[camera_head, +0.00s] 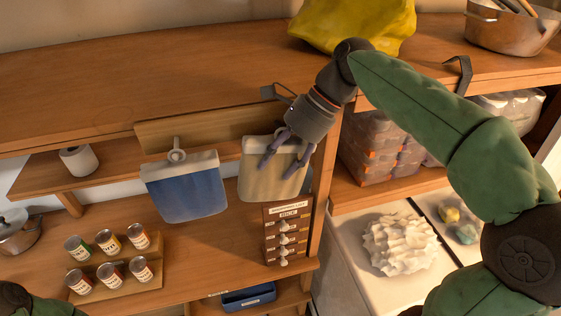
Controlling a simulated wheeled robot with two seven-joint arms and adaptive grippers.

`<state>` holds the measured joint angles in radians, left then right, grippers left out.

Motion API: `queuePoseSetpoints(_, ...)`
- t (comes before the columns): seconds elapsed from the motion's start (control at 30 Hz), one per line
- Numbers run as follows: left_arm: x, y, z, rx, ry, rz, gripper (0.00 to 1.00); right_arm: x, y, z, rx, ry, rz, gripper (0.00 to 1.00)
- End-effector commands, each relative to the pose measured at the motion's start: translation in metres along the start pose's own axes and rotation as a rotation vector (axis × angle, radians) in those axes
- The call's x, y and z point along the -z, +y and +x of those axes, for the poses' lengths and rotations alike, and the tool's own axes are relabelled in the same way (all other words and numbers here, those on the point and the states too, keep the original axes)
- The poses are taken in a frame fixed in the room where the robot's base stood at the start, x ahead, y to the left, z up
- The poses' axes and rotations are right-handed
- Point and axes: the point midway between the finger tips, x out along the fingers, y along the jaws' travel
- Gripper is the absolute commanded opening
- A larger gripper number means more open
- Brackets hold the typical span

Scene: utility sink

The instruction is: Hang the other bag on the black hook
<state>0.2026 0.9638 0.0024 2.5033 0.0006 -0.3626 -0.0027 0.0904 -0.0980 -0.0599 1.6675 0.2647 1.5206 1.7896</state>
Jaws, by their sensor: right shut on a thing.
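A beige bag (258,187) with a pale top band hangs beneath my right gripper (279,170). The gripper's purple fingers are shut on its upper part, and the gripper covers some of the top edge. A blue bag (186,192) with a pale top band hangs to the left from a light round hook (177,155) below the wooden rail (190,133). A dark curved hook-like piece (462,75) sits at the shelf edge on the right. My left gripper is out of view.
Several cans (108,238) stand on a wooden stepped rack below the blue bag. A small wooden organizer (285,235) is just below the beige bag. A wooden post (325,180) is close on the right. A yellow bag (350,24) lies on the upper shelf.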

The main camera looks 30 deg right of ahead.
Motion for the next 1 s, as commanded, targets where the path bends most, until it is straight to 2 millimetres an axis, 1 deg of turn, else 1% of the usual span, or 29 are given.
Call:
queuePoseSetpoints(0.4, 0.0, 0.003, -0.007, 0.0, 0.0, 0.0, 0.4, 0.003, -0.018, 0.006, -0.001, 0.002, 0.002, 0.14)
queuePoseSetpoints(0.6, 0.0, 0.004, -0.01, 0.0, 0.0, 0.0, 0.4, 0.006, -0.02, 0.01, -0.004, 0.005, 0.003, 0.14)
queuePoseSetpoints(1.0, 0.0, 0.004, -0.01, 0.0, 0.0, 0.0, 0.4, 0.008, -0.021, 0.015, -0.011, 0.008, 0.007, 0.14)
